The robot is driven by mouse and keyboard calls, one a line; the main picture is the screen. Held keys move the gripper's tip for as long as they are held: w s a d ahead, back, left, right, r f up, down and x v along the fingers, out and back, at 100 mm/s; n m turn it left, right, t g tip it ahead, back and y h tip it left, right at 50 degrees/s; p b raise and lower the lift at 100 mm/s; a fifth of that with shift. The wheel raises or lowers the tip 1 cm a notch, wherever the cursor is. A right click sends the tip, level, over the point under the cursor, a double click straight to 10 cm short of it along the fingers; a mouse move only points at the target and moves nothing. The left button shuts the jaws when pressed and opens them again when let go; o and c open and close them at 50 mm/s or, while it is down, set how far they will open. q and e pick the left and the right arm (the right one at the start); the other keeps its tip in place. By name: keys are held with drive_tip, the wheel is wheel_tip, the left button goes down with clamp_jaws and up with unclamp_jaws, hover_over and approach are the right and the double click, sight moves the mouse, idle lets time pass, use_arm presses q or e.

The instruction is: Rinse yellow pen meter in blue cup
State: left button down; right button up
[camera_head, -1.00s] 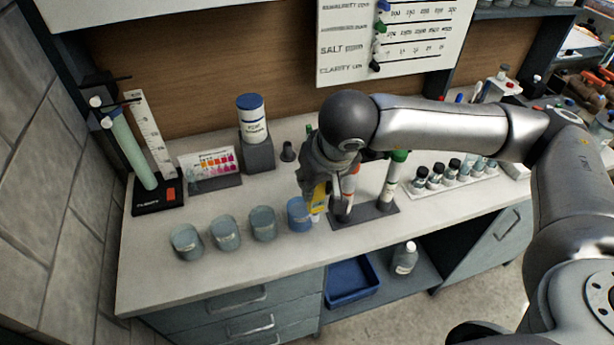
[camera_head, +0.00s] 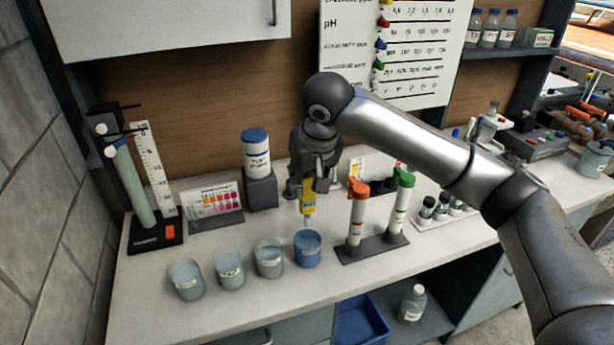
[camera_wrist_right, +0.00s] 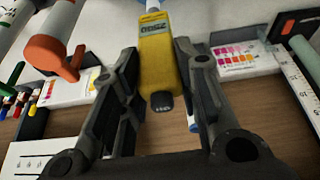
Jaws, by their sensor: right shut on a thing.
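The yellow pen meter (camera_head: 308,196) hangs roughly upright in my right gripper (camera_head: 310,178), with its pale tip pointing down. The tip is just above the blue cup (camera_head: 307,250), at the right end of a row of cups on the counter. In the right wrist view the meter (camera_wrist_right: 160,60) sits between the two fingers of the gripper (camera_wrist_right: 155,75), which is shut on it. The blue cup is mostly hidden behind the meter there. My left gripper is not in view.
Clear cups (camera_head: 269,259) stand left of the blue cup. Right of it is a dark holder (camera_head: 372,248) with an orange-topped (camera_head: 357,215) and a green-topped tool (camera_head: 401,200). A white bottle on a grey block (camera_head: 261,190) and a colour chart (camera_head: 214,203) stand behind.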

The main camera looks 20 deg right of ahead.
sight(309, 216)
drive_tip(key=shift+w+r, duration=0.1)
drive_tip(key=shift+w, duration=0.05)
drive_tip(key=shift+d+f, duration=0.15)
drive_tip(key=shift+f, duration=0.2)
drive_tip(key=shift+f+b, duration=1.05)
drive_tip(key=shift+f, duration=0.65)
drive_tip(key=shift+f+b, duration=2.3)
drive_tip(key=shift+f, duration=0.35)
drive_tip(key=shift+f+b, duration=0.15)
drive_tip(key=shift+b, duration=0.15)
drive_tip(key=shift+f+b, duration=0.9)
drive_tip(key=shift+f, duration=0.1)
